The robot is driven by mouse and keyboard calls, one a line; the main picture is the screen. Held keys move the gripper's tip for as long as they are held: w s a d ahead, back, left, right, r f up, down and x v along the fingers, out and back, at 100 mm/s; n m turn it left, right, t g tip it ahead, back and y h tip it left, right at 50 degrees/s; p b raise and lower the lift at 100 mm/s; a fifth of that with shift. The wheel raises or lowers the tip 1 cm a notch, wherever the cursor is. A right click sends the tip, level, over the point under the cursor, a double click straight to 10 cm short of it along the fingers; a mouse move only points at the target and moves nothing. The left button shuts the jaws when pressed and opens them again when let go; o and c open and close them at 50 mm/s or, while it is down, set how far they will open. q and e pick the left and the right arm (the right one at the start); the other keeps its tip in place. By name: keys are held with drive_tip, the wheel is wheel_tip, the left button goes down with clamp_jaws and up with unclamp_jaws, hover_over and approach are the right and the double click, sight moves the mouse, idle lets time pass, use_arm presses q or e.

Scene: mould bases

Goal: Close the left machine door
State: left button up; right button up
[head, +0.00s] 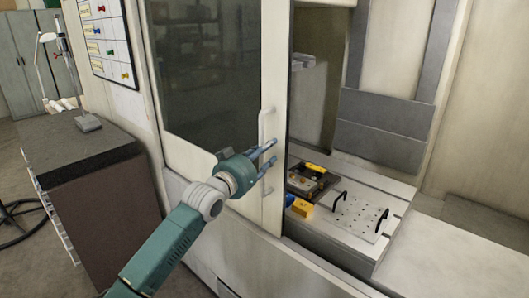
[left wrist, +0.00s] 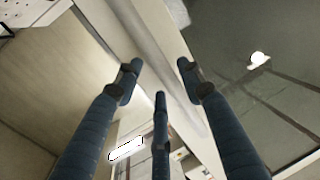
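The left machine door (head: 212,70) is a pale panel with a dark window. It stands at the left of an opening that shows the machine's inside, so it is open. Its pale upright handle (head: 265,125) is near the door's right edge. My left gripper (head: 273,165) is in front of the handle, its blue fingers spread. The fingers hide part of the handle, and I cannot tell whether they touch it. In the left wrist view the fingers (left wrist: 158,80) are apart with nothing clearly held between them. My right gripper is not in view.
Inside the machine is a bed with a drilled plate (head: 358,215) with black handles, and a dark fixture (head: 308,183) with yellow parts. A dark-topped cabinet (head: 65,140) stands at the left. A board with coloured tags (head: 103,38) hangs at upper left.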

use_arm(q)
drive_tip(key=v, duration=1.2)
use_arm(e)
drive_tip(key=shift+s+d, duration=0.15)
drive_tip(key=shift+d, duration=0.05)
